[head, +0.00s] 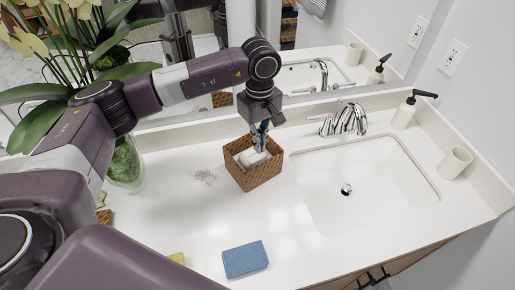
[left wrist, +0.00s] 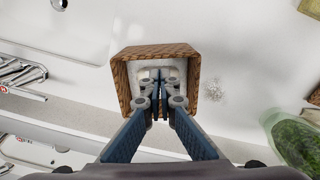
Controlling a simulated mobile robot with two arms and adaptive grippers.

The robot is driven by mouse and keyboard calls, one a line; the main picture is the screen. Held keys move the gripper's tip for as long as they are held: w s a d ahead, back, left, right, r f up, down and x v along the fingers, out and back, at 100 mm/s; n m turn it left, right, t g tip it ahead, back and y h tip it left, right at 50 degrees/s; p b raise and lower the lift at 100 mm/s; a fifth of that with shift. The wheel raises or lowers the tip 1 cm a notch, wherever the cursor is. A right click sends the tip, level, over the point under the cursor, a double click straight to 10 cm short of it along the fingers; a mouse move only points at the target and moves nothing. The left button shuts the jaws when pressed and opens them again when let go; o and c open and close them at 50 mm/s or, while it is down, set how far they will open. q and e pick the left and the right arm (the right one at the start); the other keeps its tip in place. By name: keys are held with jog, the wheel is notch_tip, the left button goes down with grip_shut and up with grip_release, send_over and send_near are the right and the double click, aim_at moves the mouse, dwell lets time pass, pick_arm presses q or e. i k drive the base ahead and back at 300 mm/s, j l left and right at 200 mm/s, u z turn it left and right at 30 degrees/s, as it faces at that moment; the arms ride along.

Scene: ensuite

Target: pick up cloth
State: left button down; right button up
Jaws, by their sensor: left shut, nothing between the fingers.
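A wicker basket (head: 253,172) stands on the white counter, left of the sink. A white item (head: 250,157), possibly a rolled cloth, lies inside it; I cannot tell for sure. My left gripper (head: 262,142) points down into the basket, its fingers shut. In the left wrist view the shut fingertips (left wrist: 160,76) are over the white item, with the basket's wicker wall (left wrist: 121,85) around them. The fingers hide part of the item; I cannot tell whether they touch it. A blue folded cloth or sponge (head: 245,259) lies near the counter's front edge. My right gripper is out of view.
The sink (head: 390,190) with its chrome faucet (head: 345,119) is to the right. A soap dispenser (head: 405,112) and a cup (head: 455,162) stand beyond it. A glass vase with plants (head: 125,165) is at left. A mirror is behind. The counter around the blue item is mostly clear.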

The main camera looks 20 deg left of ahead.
aim_at(242, 260)
jog(key=k+l, duration=0.25)
jog(key=k, duration=0.2)
jog(key=k+l, duration=0.25)
jog(key=k, duration=0.25)
jog(key=k+l, duration=0.25)
jog(key=k, duration=0.2)
